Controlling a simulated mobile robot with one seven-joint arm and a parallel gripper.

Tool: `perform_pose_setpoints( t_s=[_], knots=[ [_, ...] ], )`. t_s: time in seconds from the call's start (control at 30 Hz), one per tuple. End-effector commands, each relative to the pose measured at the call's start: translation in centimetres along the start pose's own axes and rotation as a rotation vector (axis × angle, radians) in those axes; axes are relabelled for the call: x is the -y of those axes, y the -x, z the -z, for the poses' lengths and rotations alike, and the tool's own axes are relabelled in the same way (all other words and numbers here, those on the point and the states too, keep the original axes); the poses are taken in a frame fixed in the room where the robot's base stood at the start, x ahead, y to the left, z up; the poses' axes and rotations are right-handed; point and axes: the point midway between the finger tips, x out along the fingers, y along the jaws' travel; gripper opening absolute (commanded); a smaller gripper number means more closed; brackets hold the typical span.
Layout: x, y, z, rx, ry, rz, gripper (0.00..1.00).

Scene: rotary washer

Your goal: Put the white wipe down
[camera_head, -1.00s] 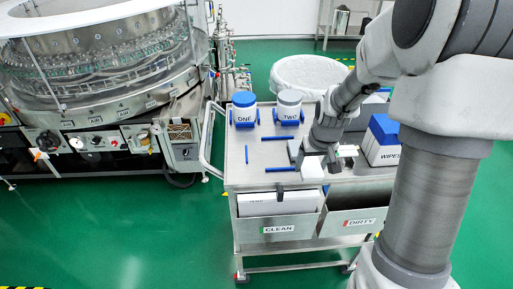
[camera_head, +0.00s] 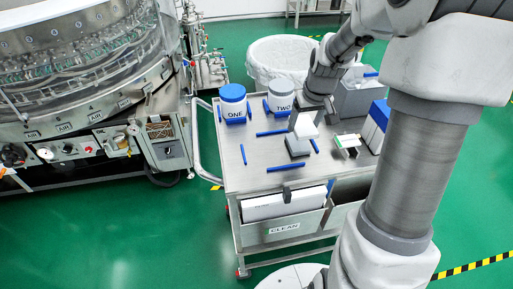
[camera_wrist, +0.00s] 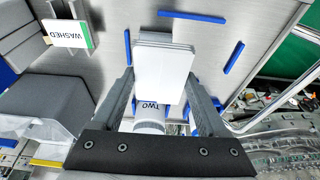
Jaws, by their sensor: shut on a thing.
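The white wipe (camera_head: 306,128) is a flat white pad held in my gripper (camera_head: 316,103) over the steel cart top (camera_head: 235,170). In the wrist view the white wipe (camera_wrist: 163,72) spans the gap between the two grey fingers of my gripper (camera_wrist: 163,95). My gripper is shut on it. A dark grey block (camera_head: 297,147) shows just below the wipe in the head view; I cannot tell the gap between them. Blue bars (camera_head: 271,133) lie around that spot.
Tubs ONE (camera_head: 233,103) and TWO (camera_head: 280,97) stand at the back of the cart. A WASHED sign (camera_wrist: 68,34) and a grey bin (camera_head: 358,97) are to the right in the head view. The CLEAN drawer (camera_head: 284,228) is at the front. The cart's left front top is mostly clear.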

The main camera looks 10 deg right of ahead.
Motion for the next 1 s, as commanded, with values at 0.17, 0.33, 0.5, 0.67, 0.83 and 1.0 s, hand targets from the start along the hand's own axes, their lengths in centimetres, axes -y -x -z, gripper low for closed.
perform_pose_setpoints(
  t_s=[0.17,0.33,0.5,0.67,0.83,1.0],
  knots=[
    [2.2,-1.5,0.3,0.003,0.007,0.003,0.31],
    [5.7,-4.0,0.9,0.003,0.009,0.002,0.31],
    [8.8,-6.2,1.4,0.003,0.008,0.002,0.31],
    [10.5,-7.4,1.8,0.001,0.005,0.001,0.31],
    [10.9,-8.1,1.8,0.001,0.001,0.000,0.31],
    [10.9,-10.3,1.1,0.003,0.000,0.000,0.31]
  ],
)
